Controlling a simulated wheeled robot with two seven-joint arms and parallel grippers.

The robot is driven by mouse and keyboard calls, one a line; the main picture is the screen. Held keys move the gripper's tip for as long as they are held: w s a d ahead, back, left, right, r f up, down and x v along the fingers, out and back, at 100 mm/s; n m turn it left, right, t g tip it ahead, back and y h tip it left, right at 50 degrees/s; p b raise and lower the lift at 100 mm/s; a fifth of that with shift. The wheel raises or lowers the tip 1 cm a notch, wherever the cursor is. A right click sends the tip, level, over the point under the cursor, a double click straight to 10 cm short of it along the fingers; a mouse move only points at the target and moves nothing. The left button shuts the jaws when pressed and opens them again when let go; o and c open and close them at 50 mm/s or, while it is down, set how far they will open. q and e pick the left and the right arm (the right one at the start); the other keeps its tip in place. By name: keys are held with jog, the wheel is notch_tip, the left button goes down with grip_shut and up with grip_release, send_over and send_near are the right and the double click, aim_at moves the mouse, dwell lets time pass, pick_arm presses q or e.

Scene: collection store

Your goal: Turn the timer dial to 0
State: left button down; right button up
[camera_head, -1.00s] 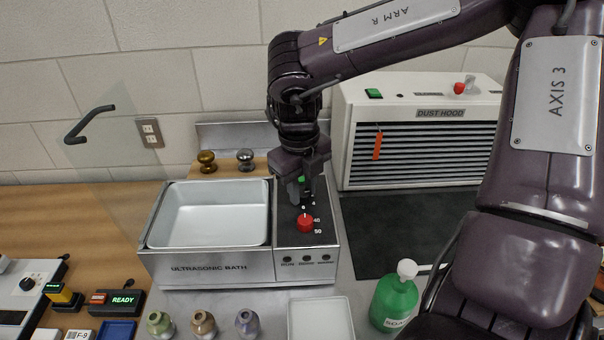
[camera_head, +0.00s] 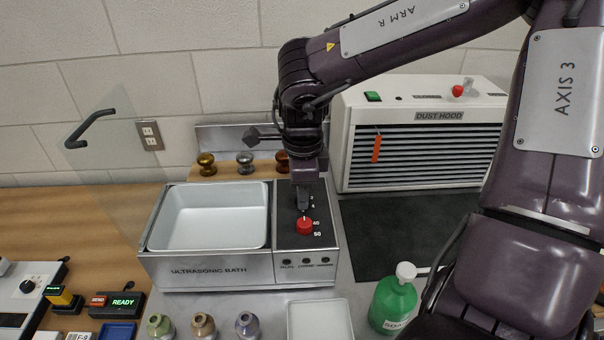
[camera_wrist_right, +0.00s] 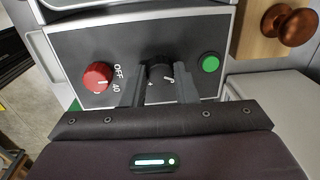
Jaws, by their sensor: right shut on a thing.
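The black timer dial (camera_wrist_right: 159,71) sits on the dark control panel (camera_head: 287,238) of the ultrasonic bath. It shows in the right wrist view between the two fingers of my right gripper (camera_wrist_right: 160,92), which is shut on it. A white pointer line shows on the dial's face, but the number it points to cannot be read. In the head view my right gripper (camera_head: 303,204) reaches down onto the panel and hides the dial. My left gripper is not in view.
A red knob (camera_wrist_right: 97,77) with OFF and 40 marks sits beside the timer dial; a green button (camera_wrist_right: 210,63) is on the other side. The bath's open basin (camera_head: 212,240) lies left. Metal knobs stand behind, including a copper one (camera_wrist_right: 295,27). The dust hood (camera_head: 425,135) stands right.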

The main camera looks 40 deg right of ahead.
jog(key=n, duration=0.4)
jog(key=shift+w+r+n, duration=0.1)
jog(key=shift+n, duration=0.3)
dwell(0.4)
jog(key=o, duration=1)
jog(key=r, duration=0.7)
jog(key=shift+s+r, duration=0.3)
jog(key=shift+r, duration=0.05)
